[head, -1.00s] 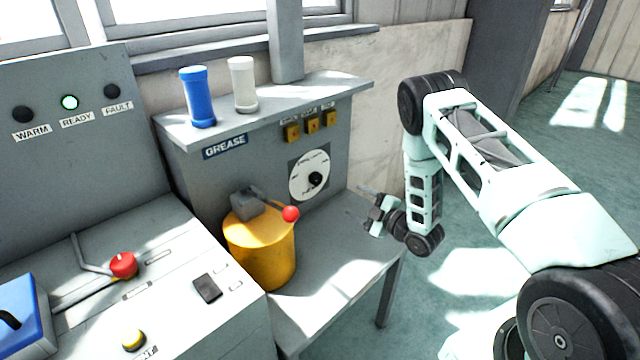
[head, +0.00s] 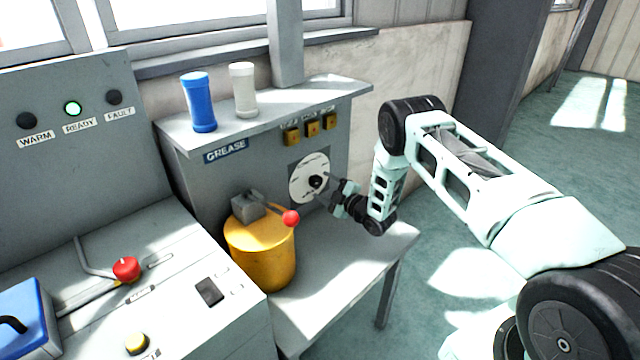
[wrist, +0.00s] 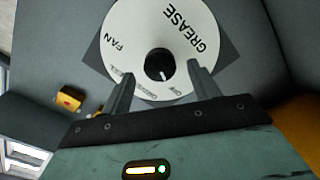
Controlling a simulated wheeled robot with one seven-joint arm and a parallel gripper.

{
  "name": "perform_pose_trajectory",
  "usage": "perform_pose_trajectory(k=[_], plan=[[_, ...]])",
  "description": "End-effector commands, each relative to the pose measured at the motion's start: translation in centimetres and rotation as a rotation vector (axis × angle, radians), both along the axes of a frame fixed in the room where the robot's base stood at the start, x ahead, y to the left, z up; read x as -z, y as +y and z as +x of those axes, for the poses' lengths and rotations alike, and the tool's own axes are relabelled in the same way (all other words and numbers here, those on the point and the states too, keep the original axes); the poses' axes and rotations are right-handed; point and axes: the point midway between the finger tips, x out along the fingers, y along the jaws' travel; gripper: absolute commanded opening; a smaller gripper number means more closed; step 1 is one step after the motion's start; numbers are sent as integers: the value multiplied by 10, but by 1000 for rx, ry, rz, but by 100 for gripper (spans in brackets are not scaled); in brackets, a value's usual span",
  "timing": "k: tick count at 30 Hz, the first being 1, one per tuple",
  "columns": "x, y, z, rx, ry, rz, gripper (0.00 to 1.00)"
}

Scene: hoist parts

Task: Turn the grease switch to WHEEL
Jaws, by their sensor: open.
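The grease switch is a round white dial (head: 305,170) with a black knob (head: 316,182) on the grey panel of the grease bench. In the wrist view the dial (wrist: 177,30) reads GREASE, FAN and OFF, with smaller words too blurred to read surely. The black knob (wrist: 159,64) has a pale mark near its lower edge, towards the small words. My gripper (head: 327,186) is close in front of the dial.
A yellow grease drum (head: 262,255) with a red-tipped lever (head: 290,218) stands left of my gripper. Several small yellow switches (head: 312,129) sit above the dial. A blue canister (head: 199,100) and a white canister (head: 243,90) stand on the shelf.

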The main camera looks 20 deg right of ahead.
Motion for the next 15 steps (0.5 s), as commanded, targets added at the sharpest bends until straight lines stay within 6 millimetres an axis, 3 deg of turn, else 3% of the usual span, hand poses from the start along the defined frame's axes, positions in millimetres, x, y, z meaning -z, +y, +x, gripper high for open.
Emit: perform_pose_trajectory(k=[6, 15], plan=[[0, 8, 21, 0, 0, 0, 61], [0, 9, 25, 0, 2, 0, 61]])
